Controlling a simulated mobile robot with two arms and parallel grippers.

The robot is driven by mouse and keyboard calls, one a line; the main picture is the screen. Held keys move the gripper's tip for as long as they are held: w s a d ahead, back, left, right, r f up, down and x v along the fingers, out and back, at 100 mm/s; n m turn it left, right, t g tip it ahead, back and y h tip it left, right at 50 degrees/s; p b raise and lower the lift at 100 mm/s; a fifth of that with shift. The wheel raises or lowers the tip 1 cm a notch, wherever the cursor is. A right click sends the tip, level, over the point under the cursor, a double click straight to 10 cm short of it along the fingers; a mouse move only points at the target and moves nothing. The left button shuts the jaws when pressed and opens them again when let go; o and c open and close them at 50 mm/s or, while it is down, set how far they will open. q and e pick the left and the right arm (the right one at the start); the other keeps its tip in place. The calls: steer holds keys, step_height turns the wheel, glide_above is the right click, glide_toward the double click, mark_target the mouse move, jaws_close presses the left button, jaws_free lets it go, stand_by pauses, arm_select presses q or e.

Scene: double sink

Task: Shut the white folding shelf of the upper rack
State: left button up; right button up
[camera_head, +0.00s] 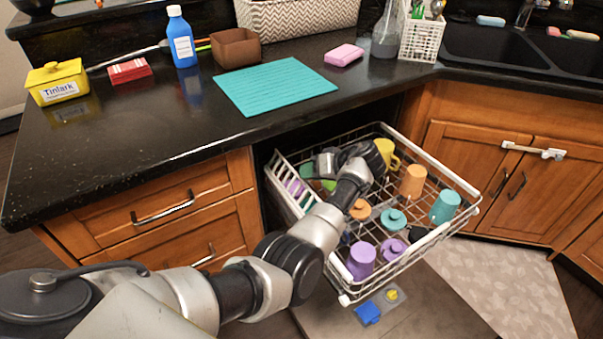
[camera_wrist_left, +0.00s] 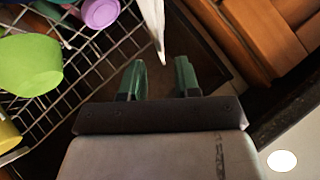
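The upper rack (camera_head: 455,178) is a white wire basket, pulled out under the counter with cups in it. The white folding shelf (camera_head: 290,188) is a slatted flap along the rack's left side, tilted up and outward. My left gripper (camera_head: 312,168) is over the left part of the rack, close to the shelf, and its wrist hides part of the rack. In the left wrist view, its two green fingers (camera_wrist_left: 160,68) are apart, and the white edge of the shelf (camera_wrist_left: 155,28) lies just ahead, pointing between them. Contact cannot be told. My right gripper is not in view.
In the rack stand a yellow mug (camera_head: 386,151), an orange cup (camera_head: 412,181), a teal cup (camera_head: 445,206) and a purple cup (camera_head: 361,260). A green cup (camera_wrist_left: 28,65) is left of the fingers. The wooden drawers (camera_head: 150,215) and black counter (camera_head: 140,130) border the rack.

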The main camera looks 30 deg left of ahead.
mark_target(292, 183)
arm_select(q)
steer(key=shift+x, duration=2.1)
steer(key=shift+c, duration=0.5)
jaws_close()
